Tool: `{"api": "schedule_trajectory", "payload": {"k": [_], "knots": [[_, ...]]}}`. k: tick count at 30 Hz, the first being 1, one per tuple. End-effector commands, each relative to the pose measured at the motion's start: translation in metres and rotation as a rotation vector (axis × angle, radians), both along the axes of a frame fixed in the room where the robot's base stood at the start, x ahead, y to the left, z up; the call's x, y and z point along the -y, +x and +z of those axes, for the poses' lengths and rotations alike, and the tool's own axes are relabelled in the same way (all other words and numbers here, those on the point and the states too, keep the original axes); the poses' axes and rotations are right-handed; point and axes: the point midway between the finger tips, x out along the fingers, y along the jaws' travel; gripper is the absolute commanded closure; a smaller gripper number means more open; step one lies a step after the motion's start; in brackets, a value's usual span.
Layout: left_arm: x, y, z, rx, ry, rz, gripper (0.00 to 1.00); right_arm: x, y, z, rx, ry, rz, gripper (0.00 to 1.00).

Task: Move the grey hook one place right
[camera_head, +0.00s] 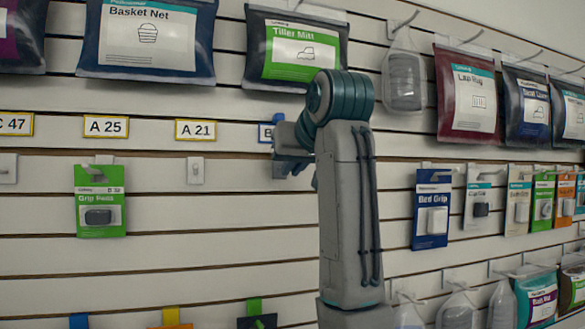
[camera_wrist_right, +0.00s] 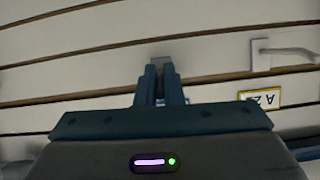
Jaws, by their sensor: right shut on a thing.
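My right gripper (camera_head: 288,153) is raised at the slatted wall, right of the A 21 label, and partly hides a blue-edged label. In the right wrist view its fingers (camera_wrist_right: 160,84) are shut on a small grey piece, which I take to be the grey hook (camera_wrist_right: 162,65); only its end shows past the fingertips. I cannot tell whether it touches the wall. A bare hook (camera_head: 195,170) sits under the A 21 label (camera_head: 195,130); it also shows in the wrist view (camera_wrist_right: 263,54). My left gripper is not in view.
A Grip Pads pack (camera_head: 99,215) hangs at left below the A 25 label (camera_head: 106,127). A Tiller Mitt bag (camera_head: 296,50) hangs above my gripper. A Bed Grip pack (camera_head: 432,215) hangs to the right. My right arm hides the wall between.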

Motion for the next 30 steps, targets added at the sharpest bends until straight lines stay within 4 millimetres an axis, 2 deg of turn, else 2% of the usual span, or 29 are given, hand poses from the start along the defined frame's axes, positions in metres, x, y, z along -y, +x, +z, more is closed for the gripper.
{"api": "schedule_trajectory", "payload": {"k": [30], "knots": [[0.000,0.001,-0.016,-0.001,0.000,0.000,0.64,0.007,-0.020,0.000,0.000,-0.001,-0.001,1.00]]}}
